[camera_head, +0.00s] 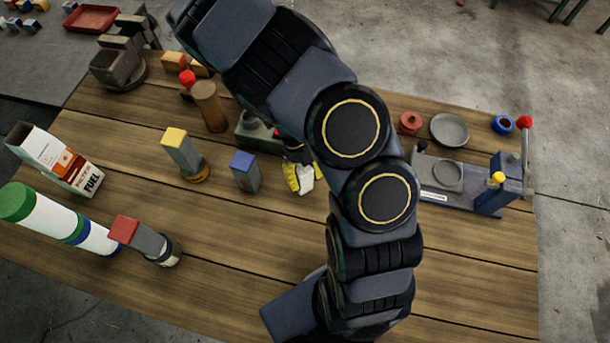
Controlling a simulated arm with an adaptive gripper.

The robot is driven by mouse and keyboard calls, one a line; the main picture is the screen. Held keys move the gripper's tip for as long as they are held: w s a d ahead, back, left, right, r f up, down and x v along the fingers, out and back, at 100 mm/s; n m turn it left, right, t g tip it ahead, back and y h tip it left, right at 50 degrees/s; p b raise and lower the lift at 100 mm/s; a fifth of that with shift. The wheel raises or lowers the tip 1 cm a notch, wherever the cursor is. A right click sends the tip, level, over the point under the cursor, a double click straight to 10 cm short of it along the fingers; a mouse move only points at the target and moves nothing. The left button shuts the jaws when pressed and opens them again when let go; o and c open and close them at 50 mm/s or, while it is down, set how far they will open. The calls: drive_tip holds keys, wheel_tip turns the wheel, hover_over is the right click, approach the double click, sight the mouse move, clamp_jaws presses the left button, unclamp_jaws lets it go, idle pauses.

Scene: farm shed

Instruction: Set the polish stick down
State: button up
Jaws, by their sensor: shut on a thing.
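I cannot make out my gripper. My arm fills the middle of the view and hides part of the bench. Several upright grey bars with coloured tops could be polish sticks: a yellow-topped bar (184,152) by a round yellow-and-black base, a blue-topped bar (245,175) on the wood, and a red-topped bar (148,240) by a round dark-and-white base. I cannot tell which one the task means, or whether one is held out of sight behind my arm.
A fuel filter box (62,160) and a green-and-white tube (62,225) lie left. A vise (118,66) stands behind.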

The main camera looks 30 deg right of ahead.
drive_tip(key=shift+f, duration=0.35)
drive_tip(key=shift+f, duration=0.15)
drive_tip(key=o, duration=1)
